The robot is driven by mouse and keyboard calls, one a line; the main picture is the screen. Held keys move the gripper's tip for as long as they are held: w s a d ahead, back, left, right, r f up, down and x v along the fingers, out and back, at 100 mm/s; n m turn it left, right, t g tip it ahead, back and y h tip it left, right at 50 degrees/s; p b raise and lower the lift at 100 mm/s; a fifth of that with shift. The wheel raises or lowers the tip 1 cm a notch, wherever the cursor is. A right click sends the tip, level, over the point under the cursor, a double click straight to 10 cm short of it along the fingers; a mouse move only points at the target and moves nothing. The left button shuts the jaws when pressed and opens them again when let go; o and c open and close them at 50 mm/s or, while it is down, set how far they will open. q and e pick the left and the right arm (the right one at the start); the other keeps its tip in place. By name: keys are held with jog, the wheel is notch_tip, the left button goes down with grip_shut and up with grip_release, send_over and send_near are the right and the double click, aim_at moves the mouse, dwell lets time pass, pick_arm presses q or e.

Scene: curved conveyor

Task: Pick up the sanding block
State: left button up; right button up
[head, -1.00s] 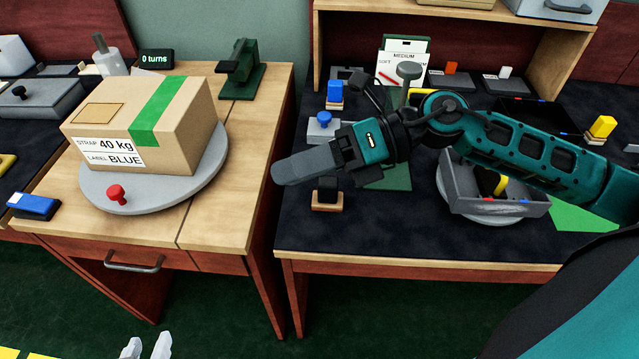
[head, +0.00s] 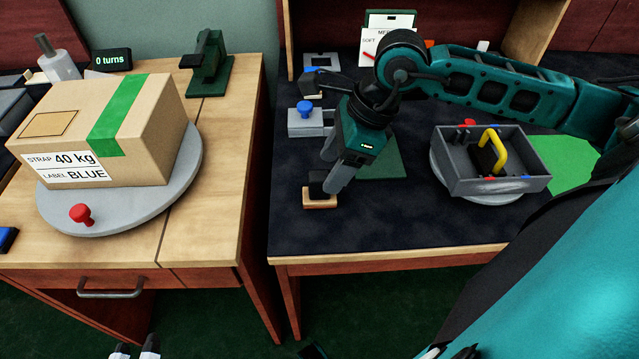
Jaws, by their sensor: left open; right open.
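A small block with a tan base and a black top (head: 320,201), which looks like the sanding block, rests on the dark mat near the front edge of the right table. My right gripper (head: 334,187) points down right beside it, on its right, and partly overlaps it in the picture. The jaws are open, but one finger mostly hides the other. I cannot tell whether the finger touches the block. My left gripper (head: 136,349) shows only as two pale fingertips, apart, at the bottom edge, far from the block.
A grey tray (head: 490,184) with a yellow-handled black item stands to the right on a round plate. A grey fixture with a blue knob (head: 305,112) stands behind the block. A cardboard box (head: 105,130) sits on a turntable (head: 120,213) at left. The mat's front middle is clear.

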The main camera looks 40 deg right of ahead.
aim_at(324, 175)
jog(key=x, duration=0.5)
jog(key=shift+w+a, duration=0.1)
jog(key=shift+a, duration=0.15)
jog(key=c, duration=1)
